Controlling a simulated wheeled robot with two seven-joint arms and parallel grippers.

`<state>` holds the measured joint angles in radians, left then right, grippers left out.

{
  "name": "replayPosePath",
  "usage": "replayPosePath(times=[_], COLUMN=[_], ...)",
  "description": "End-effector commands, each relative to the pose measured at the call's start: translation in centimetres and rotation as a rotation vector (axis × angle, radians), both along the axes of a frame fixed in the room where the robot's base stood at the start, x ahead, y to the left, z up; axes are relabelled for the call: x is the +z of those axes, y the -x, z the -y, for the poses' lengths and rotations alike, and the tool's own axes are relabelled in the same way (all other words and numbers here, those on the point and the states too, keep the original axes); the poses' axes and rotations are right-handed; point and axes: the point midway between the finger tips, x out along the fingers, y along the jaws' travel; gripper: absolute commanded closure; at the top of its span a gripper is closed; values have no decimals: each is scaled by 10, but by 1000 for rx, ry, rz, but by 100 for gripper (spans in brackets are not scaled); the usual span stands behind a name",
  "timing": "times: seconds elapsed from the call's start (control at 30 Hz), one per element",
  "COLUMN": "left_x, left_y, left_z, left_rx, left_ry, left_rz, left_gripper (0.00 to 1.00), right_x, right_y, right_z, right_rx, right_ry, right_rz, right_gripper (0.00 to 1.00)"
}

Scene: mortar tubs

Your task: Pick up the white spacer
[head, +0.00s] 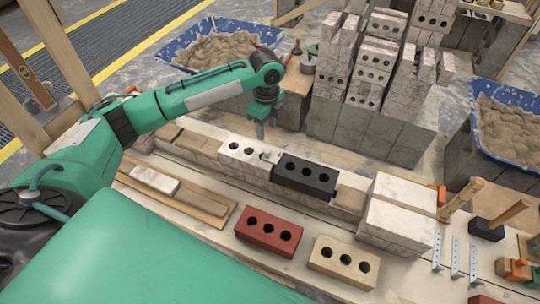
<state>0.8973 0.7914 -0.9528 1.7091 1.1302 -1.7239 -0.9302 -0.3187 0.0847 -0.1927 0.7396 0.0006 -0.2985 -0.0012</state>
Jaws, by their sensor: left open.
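A small white piece, which looks like the white spacer (270,156), sits in the wall's top row between the white three-hole brick (243,153) and the black three-hole brick (304,176). It is small in the picture, so its exact shape is hard to tell. My left gripper (261,132) points down just above and behind the right end of the white brick, close to the spacer. It is open, with nothing seen between its fingers. My right gripper is not in view.
A red brick (269,232) and a cream brick (343,262) lie in front of the wall. Pale stacked blocks (397,215) stand at its right end. Blue mortar tubs (222,47) and (508,122) stand behind, with tall brick stacks (376,62) between them. Hammers (487,228) lie at right.

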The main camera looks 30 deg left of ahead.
Motion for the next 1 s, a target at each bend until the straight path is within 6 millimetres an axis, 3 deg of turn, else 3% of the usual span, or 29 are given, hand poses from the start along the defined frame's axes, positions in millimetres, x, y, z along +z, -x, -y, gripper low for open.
replayPosePath(times=[0.2,0.47,0.7,1.0], left_x=[-41,-61,-96,-107], left_y=[0,1,4,4], left_z=[1,1,3,3], left_rx=[0,1,2,0], left_ry=[2,1,1,1], left_rz=[-2,-1,0,2], left_gripper=[54,54,54,54], right_x=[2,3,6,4], right_y=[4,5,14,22], right_z=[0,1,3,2], right_rx=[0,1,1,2], right_ry=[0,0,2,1], right_rz=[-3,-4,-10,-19], right_gripper=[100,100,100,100])
